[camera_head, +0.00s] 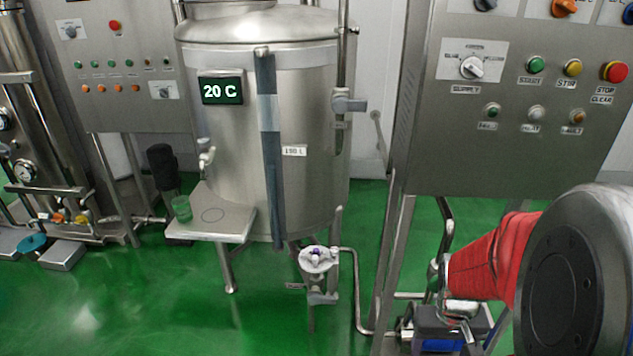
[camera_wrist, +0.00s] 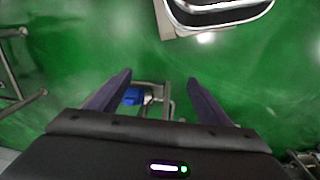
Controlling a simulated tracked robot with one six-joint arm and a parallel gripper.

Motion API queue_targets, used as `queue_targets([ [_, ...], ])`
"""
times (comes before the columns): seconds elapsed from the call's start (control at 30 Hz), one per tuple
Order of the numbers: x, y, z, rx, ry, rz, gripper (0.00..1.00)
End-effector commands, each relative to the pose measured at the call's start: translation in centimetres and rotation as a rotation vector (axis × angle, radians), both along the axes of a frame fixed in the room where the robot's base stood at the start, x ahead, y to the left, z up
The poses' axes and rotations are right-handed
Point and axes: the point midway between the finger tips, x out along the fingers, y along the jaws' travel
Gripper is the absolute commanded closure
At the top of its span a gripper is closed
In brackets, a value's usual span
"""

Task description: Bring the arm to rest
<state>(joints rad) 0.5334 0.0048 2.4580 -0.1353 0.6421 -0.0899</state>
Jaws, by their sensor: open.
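My gripper (camera_wrist: 157,88) shows in the wrist view with its two dark fingers spread apart and nothing between them. It hangs over the green floor. A blue part and some metal piping lie on the floor line beyond the fingertips, well below them. In the head view my arm with its red cover and dark round joint is at the right. The gripper itself does not show in the head view.
A control panel (camera_head: 530,150) stands at the right, close to my arm. Open green floor (camera_head: 130,310) lies at front left.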

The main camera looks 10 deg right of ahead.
Motion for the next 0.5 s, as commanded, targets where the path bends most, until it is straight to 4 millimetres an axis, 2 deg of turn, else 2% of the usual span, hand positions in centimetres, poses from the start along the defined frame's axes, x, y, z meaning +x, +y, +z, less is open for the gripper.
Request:
queue_targets([
  [0.1,0.2,2.1,2.5,0.003,-0.019,-0.006,0.28],
  [0.5,0.0,8.7,9.5,0.021,-0.115,0.039,0.28],
])
